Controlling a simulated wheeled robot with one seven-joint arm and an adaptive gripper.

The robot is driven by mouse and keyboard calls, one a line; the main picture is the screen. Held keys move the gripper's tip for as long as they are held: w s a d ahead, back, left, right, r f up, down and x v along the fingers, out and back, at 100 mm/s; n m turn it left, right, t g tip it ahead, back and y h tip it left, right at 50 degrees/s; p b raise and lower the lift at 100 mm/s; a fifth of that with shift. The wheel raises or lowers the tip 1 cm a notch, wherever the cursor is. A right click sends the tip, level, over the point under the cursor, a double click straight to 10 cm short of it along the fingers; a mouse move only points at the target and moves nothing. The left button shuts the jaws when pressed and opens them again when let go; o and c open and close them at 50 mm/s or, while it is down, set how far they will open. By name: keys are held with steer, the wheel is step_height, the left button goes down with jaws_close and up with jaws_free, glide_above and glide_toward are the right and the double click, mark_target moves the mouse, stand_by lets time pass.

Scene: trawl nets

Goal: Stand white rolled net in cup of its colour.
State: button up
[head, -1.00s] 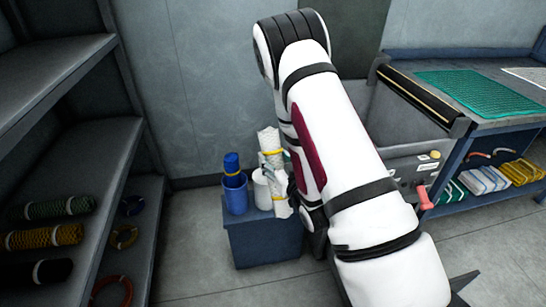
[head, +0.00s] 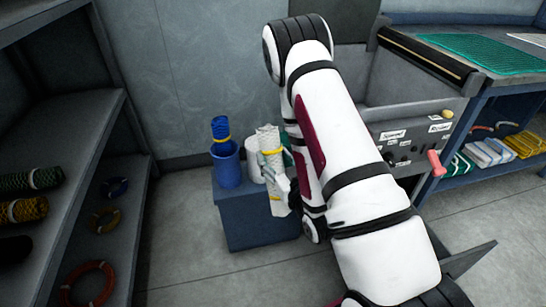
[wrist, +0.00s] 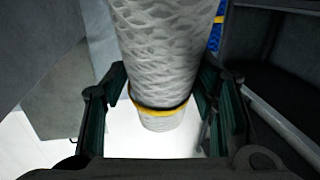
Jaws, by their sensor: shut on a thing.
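The white rolled net (head: 268,138) has a yellow band and stands roughly upright, tilted a little. My gripper (wrist: 163,90) is shut on it, with a finger on each side in the wrist view. The net (wrist: 165,45) fills the middle there, its banded end lower in the picture. The white cup (head: 252,158) stands on a small blue stand (head: 235,215). In the head view the net overlaps the cup's right side, and its lower part shows in front of the stand. It looks beside the cup, not inside. My arm hides part of the gripper.
A blue cup (head: 227,168) holding a blue rolled net (head: 220,128) stands left of the white cup. A bit of green (head: 287,157) shows behind the white net. A shelf rack (head: 75,180) is at left, a workbench (head: 500,85) at right. Floor between is clear.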

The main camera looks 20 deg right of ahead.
mark_target(277, 170)
steer(key=f+b, duration=0.1)
steer(key=s+f+b, duration=0.1)
steer(key=f+b, duration=0.1)
steer(key=shift+d+f, duration=0.2)
steer(key=shift+f, duration=0.1)
steer(key=shift+s+a+f+t+b, duration=0.1)
steer(key=shift+f+t+b, duration=0.2)
steer(key=shift+f+b, duration=0.1)
steer(key=shift+s+f, duration=0.1)
steer(key=shift+s, duration=0.05)
steer(key=shift+s, duration=0.1)
